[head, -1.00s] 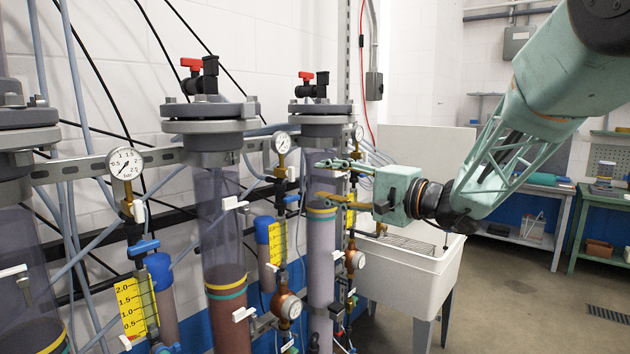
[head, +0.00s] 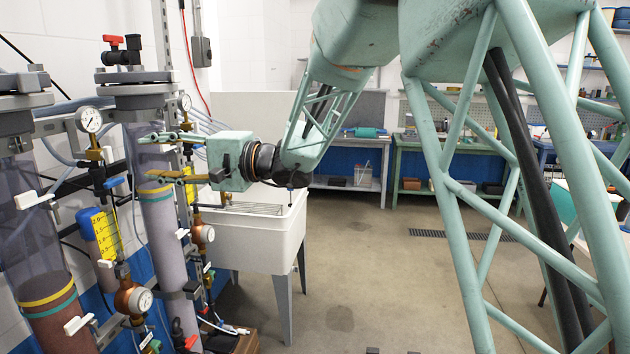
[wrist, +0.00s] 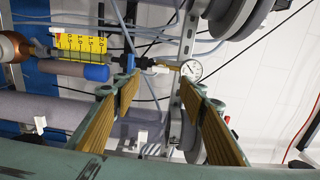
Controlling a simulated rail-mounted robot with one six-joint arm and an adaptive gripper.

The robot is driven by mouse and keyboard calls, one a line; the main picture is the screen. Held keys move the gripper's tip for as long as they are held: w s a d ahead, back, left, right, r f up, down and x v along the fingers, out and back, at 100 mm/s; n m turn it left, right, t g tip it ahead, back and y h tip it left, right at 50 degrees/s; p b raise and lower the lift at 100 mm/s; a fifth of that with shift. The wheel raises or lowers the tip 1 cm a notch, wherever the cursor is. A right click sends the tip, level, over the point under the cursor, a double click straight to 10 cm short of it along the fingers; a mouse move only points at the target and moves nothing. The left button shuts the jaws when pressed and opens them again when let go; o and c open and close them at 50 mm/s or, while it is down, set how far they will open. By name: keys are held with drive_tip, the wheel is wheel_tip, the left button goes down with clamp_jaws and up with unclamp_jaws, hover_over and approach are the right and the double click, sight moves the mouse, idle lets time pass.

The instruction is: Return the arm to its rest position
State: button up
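My gripper (head: 172,156) is at the left in the head view, stretched out level toward the column bank. Its two fingers are spread apart, with nothing between them, and they overlap the nearest column (head: 165,235) in the picture. In the wrist view the two tan-padded fingers of my gripper (wrist: 162,98) are wide apart. A pressure gauge (wrist: 191,70) and a column flange (wrist: 185,130) show behind the gap. I cannot tell whether a fingertip touches the column.
A white sink (head: 258,235) on legs stands beyond my gripper. Another clear column (head: 35,240), a gauge (head: 89,120) and yellow scales (head: 104,233) are at the left. Workbenches (head: 345,165) line the back. The floor in the middle (head: 370,270) is clear.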

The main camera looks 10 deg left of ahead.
drive_tip(key=s+d+f+n+g+h, duration=0.1)
drive_tip(key=s+d+h, duration=0.2)
drive_tip(key=s+d, duration=0.7)
drive_tip(key=s+d+n+h, duration=0.1)
drive_tip(key=s+d+h, duration=0.2)
drive_tip(key=s+d, duration=0.7)
drive_tip(key=s+d+f+t+h, duration=0.1)
drive_tip(key=s+d+f+h, duration=0.2)
drive_tip(key=s+d, duration=0.4)
drive_tip(key=s+d+f+t+h, duration=0.1)
drive_tip(key=s+d+f+h, duration=0.3)
drive_tip(key=d, duration=1.9)
drive_tip(key=s+d+f+m+t+h, duration=0.1)
drive_tip(key=s+d+f+h, duration=0.3)
drive_tip(key=s+d, duration=0.6)
drive_tip(key=d+h, duration=0.1)
drive_tip(key=d, duration=0.5)
drive_tip(key=shift+s+f+t+p, duration=0.15)
drive_tip(key=shift+t+p, duration=0.2)
drive_tip(key=shift+t, duration=0.05)
drive_tip(key=shift+f+b, duration=0.65)
drive_tip(key=shift+r, duration=0.1)
